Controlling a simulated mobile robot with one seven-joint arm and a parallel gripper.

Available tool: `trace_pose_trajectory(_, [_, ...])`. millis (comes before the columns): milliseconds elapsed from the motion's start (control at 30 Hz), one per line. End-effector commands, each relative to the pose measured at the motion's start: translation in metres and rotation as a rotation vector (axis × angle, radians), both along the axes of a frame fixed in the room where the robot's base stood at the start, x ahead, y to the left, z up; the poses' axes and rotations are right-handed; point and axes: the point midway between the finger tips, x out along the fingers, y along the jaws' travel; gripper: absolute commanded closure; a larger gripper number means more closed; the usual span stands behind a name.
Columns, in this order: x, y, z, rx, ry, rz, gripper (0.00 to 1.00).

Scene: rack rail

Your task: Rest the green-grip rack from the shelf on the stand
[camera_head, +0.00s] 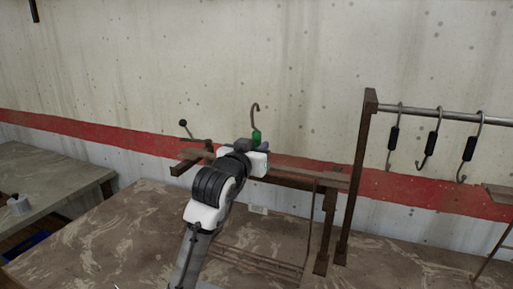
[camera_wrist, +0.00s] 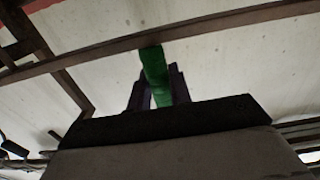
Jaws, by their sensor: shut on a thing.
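My gripper (camera_head: 257,150) is shut on the green grip (camera_head: 256,137), with a thin curved hook (camera_head: 255,108) rising above it. The green grip also shows between the dark fingers in the wrist view (camera_wrist: 156,70), where its far end meets a brown bar. A thin brown wire frame (camera_head: 308,235) shows below and right of my gripper; my arm hides part of it, and its link to the grip cannot be seen. A brown wooden stand (camera_head: 325,215) with a long top beam is just behind and right of my gripper. Whether the rack touches it cannot be told.
A taller post (camera_head: 356,180) carries a metal rail (camera_head: 450,116) at the right, with several black-grip hooks (camera_head: 432,148) hanging from it. The front left of the table (camera_head: 100,240) is clear.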

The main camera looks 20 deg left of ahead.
Motion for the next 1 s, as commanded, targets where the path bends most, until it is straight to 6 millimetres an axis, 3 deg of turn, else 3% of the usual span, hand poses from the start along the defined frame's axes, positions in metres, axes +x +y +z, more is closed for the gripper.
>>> trace_pose_trajectory(533, [-0.0003,-0.0004,-0.0049,0.001,-0.003,0.000,1.00])
trace_pose_trajectory(567, [-0.0003,-0.0004,-0.0047,0.001,-0.003,0.000,0.78])
trace_pose_trajectory(733, [-0.0002,-0.0002,-0.0047,0.001,-0.002,0.000,0.56])
trace_pose_trajectory(1000, [0.0000,0.0000,-0.0066,-0.001,0.002,0.000,0.54])
